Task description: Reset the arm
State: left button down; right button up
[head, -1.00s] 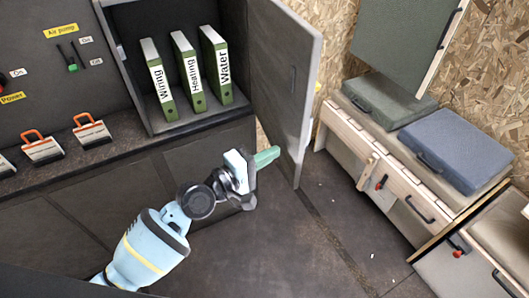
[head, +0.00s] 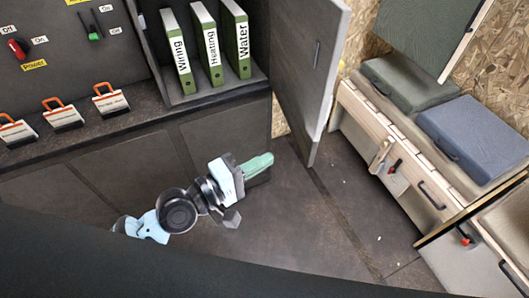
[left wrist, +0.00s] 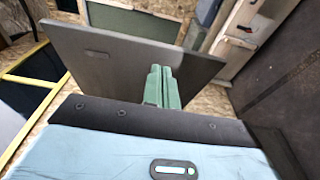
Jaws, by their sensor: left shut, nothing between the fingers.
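My left gripper (head: 257,164) comes in from the left in the head view, with pale blue and black arm links behind it. Its green fingers are shut with nothing between them. It is in front of the dark lower cabinet, below the open cabinet door (head: 309,70). In the left wrist view the green fingers (left wrist: 162,82) lie side by side, with the dark door panel (left wrist: 120,62) beyond them. I cannot tell the exact gap to the door. My right gripper does not show.
Green binders (head: 209,41) marked Wiring, Heating and Water stand in the open cabinet. Orange-handled devices (head: 64,114) line the counter. A green case (head: 412,83) and a blue case (head: 472,133) lie on the bench at right. The floor (head: 325,235) between looks largely clear.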

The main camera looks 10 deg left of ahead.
pick_arm(q)
jog(key=shift+f, duration=0.1)
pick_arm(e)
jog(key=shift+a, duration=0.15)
